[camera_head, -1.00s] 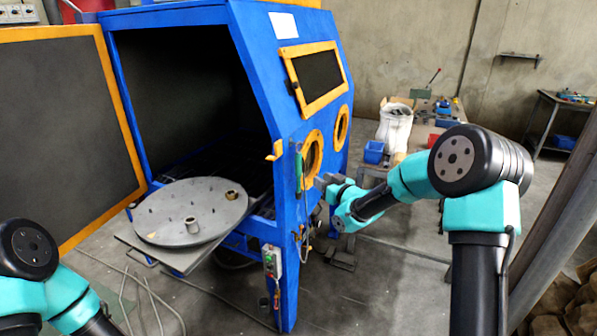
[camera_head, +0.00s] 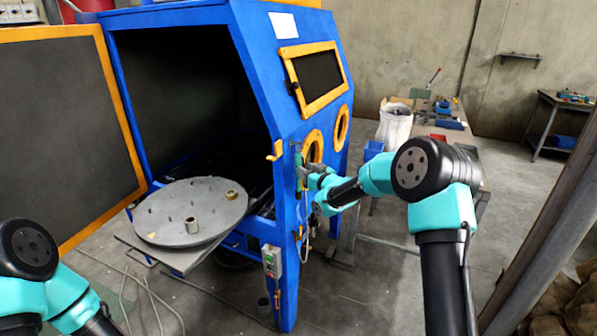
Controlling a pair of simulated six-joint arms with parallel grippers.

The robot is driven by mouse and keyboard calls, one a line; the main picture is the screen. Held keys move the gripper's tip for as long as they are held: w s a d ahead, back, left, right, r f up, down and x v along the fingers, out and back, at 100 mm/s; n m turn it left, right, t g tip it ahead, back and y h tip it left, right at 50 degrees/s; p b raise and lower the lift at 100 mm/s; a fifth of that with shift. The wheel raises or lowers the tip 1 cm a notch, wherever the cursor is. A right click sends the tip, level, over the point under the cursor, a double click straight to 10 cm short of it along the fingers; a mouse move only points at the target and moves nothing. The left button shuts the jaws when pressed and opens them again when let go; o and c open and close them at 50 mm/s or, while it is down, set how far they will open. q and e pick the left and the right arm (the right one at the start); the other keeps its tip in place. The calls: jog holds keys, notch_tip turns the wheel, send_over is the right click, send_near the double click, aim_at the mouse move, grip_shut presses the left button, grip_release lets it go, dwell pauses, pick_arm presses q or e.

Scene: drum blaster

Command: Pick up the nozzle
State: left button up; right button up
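A slim green piece that looks like the nozzle (camera_head: 298,172) hangs upright on the front corner post of the blue cabinet. My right gripper (camera_head: 304,172) is right beside it, on its right side, and overlaps it in the picture. The fingers are small and partly merge with the cabinet, so I cannot tell whether they touch or close on it. My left arm shows at the lower left; its gripper is out of view.
The blue cabinet (camera_head: 258,100) stands open, with its dark door (camera_head: 65,130) swung left. A round turntable (camera_head: 160,215) sits on a tray before the opening. A control box (camera_head: 272,261) is on the front leg. A white sack (camera_head: 394,125) and a blue bin (camera_head: 373,150) stand behind.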

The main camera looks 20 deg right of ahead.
aim_at(301, 163)
jog(key=x, duration=0.4)
jog(key=shift+w+a, duration=0.15)
jog(key=shift+w, duration=0.25)
jog(key=c, duration=0.6)
jog(key=shift+c, duration=0.2)
jog(key=shift+r, duration=0.6)
jog(key=shift+s+r, duration=0.15)
jog(key=shift+s, duration=0.1)
jog(key=v, duration=1.7)
jog(key=shift+s+d, duration=0.25)
